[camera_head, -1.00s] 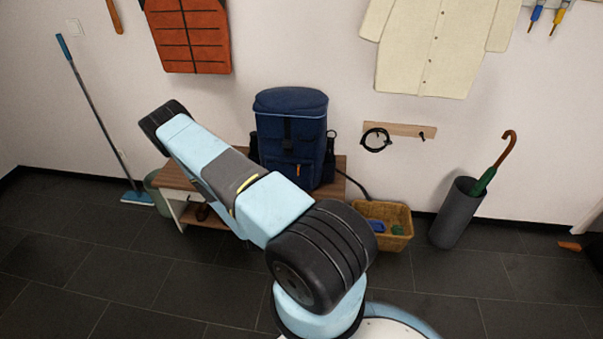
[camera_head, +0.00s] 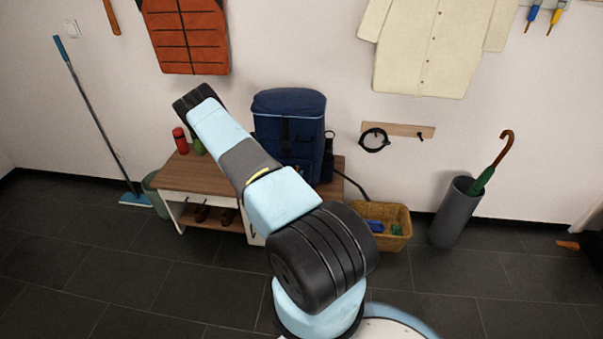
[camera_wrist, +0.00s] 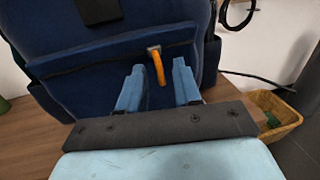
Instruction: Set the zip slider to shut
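The navy backpack (camera_head: 288,115) stands upright on the bench. In the wrist view, its front pocket (camera_wrist: 90,88) fills much of the picture, with a dark zip line across its top. The zip slider (camera_wrist: 153,49) is toward the right part of that line, and its orange pull tab (camera_wrist: 159,68) hangs down. My gripper (camera_wrist: 158,67) is open, with its two blue fingers pointing at the pocket. The tab appears between the fingertips in the picture; I cannot tell whether they touch it or how deep they reach. In the head view my arm hides the gripper.
The wooden bench (camera_head: 200,178) carries a red bottle (camera_head: 180,140) and a green item (camera_head: 199,146) left of my arm. A dark bottle (camera_head: 328,145) is at the backpack's right. A wicker basket (camera_head: 392,242) and an umbrella stand (camera_head: 455,215) are on the floor to the right.

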